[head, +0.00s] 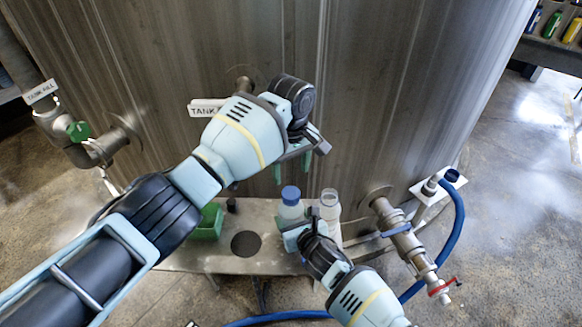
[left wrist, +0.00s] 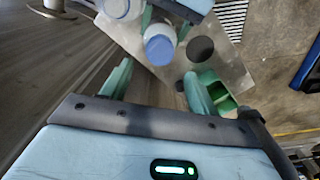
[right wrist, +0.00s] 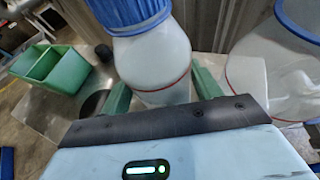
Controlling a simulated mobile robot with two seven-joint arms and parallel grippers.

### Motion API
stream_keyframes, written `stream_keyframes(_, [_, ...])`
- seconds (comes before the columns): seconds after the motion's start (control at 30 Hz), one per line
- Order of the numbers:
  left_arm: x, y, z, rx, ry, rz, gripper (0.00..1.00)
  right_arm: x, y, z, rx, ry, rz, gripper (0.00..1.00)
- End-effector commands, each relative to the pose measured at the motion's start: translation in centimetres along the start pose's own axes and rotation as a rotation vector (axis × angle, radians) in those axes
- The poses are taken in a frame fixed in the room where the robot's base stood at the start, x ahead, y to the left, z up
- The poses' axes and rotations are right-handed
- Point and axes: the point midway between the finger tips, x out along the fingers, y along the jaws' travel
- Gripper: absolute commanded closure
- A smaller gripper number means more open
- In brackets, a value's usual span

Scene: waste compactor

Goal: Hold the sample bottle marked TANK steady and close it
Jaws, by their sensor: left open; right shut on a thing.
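A translucent white bottle with a blue cap (head: 291,203) stands on the small steel table. The cap sits on its top; I cannot tell how tight it is. My right gripper (right wrist: 162,92) is shut around this bottle's body, below the cap. A second bottle (head: 330,206) stands just right of it, with a pale top in the head view; it also shows at the right of the right wrist view (right wrist: 270,75). My left gripper (head: 292,168) is open and empty, above and behind the capped bottle. In the left wrist view the blue cap (left wrist: 160,50) appears beyond the fingers. No bottle marking is readable.
The steel table (head: 185,262) carries a green divided bin (head: 208,223), a dark disc (head: 245,244) and a small black piece (head: 231,204). The big tank wall (head: 400,90) rises behind. A valve with a red handle (head: 440,288) and a blue hose (head: 457,230) stand at right.

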Motion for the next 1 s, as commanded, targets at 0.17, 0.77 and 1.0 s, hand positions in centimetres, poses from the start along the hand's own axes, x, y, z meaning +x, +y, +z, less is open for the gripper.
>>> stream_keyframes(0.17, [1.0,0.0,0.0,0.001,-0.001,-0.002,0.40,0.0,0.0,0.0,0.001,0.001,0.000,1.00])
stream_keyframes(0.77, [7.8,0.0,0.0,0.002,0.000,0.000,0.40,0.0,0.0,0.0,0.001,0.001,0.000,1.00])
stream_keyframes(1.0, [8.0,0.0,0.0,0.002,0.000,0.000,0.40,0.0,0.0,0.0,0.001,0.001,0.000,1.00])
